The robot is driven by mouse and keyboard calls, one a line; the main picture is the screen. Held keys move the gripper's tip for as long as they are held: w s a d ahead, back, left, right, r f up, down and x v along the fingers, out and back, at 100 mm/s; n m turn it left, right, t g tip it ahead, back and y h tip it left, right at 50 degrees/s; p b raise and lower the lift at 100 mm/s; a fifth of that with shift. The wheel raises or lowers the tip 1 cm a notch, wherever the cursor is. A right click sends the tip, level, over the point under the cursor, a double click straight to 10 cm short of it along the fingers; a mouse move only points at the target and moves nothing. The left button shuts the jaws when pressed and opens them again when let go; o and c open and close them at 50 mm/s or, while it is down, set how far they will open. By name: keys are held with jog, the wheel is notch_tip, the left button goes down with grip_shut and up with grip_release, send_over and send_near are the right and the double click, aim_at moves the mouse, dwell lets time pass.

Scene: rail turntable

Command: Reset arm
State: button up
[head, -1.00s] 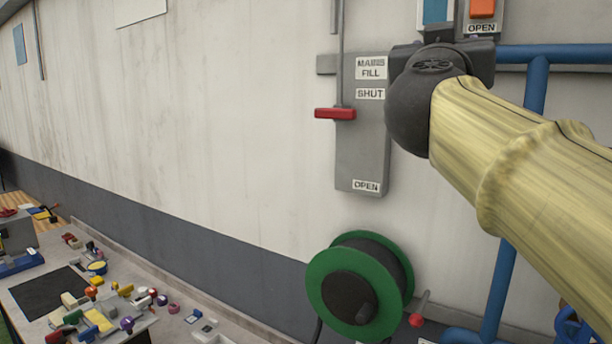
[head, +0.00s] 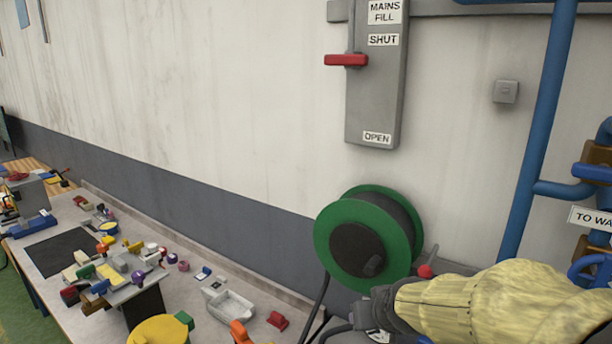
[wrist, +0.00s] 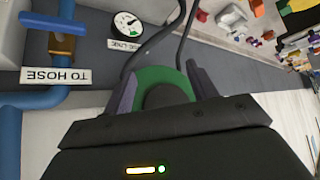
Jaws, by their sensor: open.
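My arm in its yellow sleeve comes in at the lower right of the head view, just right of and below the green hose reel (head: 332,250). My gripper is mostly out of the head view. In the wrist view my gripper (wrist: 160,90) is open, its two fingers apart with nothing between them. The green reel (wrist: 163,78) shows beyond and between the fingers. I cannot tell how far it is from them.
A grey panel (head: 374,105) marked MAINS FILL has its red lever (head: 346,60) at SHUT. Blue pipes (head: 540,130) run on the right. A gauge (wrist: 126,25) shows in the wrist view. A bench (head: 200,325) cluttered with small parts stands at the left.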

jog(key=s+d+f+m+g, duration=0.1)
jog(key=s+f+g, duration=0.4)
jog(key=s+f, duration=0.6)
jog(key=shift+s+d+f+g+h+b, duration=0.3)
jog(key=shift+s+d+f+h+b, duration=0.1)
jog(key=shift+s+d, duration=0.25)
jog(key=shift+c, duration=0.5)
